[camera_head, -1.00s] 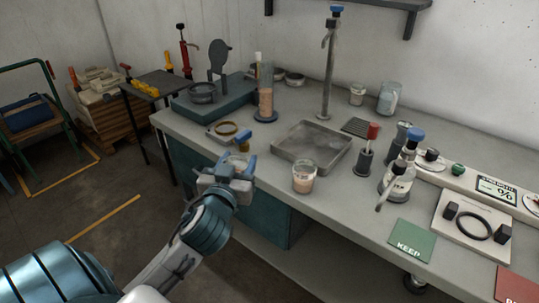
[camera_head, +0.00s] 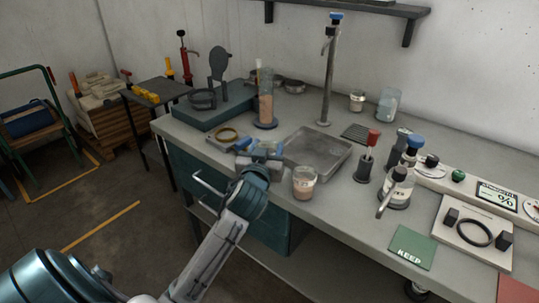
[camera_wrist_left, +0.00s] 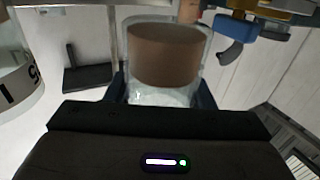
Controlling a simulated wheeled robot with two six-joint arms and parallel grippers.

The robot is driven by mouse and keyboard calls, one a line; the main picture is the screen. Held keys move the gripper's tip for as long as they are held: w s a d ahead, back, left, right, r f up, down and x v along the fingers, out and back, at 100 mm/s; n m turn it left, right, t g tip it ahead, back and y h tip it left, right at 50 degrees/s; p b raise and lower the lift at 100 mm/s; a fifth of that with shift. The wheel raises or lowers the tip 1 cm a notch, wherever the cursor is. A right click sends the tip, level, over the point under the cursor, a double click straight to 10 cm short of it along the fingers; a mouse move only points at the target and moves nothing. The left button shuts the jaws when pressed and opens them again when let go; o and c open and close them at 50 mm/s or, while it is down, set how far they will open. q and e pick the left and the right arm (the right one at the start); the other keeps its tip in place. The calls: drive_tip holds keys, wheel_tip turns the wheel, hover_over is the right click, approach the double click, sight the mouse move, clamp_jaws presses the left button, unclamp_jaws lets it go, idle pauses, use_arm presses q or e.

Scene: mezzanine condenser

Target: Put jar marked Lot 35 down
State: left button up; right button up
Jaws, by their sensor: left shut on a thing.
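My left gripper (camera_head: 259,149) is over the front edge of the workbench, left of a glass jar (camera_head: 304,183) with pinkish contents. It is shut on a jar. In the left wrist view, this held jar (camera_wrist_left: 165,58) is clear with a brown band of contents and sits between the two dark fingers (camera_wrist_left: 163,90). In the head view the gripper mostly hides it. I cannot read a lot mark on it, nor tell whether its base touches the bench. My right gripper is not in view.
The grey workbench (camera_head: 335,207) carries a shallow metal tray (camera_head: 318,160) just right of the gripper. A green KEEP card (camera_head: 411,243) lies at right.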

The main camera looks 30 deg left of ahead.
use_arm(q)
drive_tip(key=shift+w+f, duration=0.3)
drive_tip(key=shift+f, duration=0.25)
drive_tip(key=shift+w+f, duration=0.3)
drive_tip(key=shift+f, duration=0.2)
drive_tip(key=shift+f+p, duration=0.3)
drive_tip(key=shift+f, duration=0.25)
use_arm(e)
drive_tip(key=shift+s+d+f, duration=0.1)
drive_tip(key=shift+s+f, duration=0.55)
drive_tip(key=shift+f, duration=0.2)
use_arm(q)
drive_tip(key=shift+f, duration=0.15)
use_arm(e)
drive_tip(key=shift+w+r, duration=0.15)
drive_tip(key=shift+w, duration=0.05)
use_arm(q)
drive_tip(key=o, duration=0.8)
drive_tip(key=shift+o, duration=1.1)
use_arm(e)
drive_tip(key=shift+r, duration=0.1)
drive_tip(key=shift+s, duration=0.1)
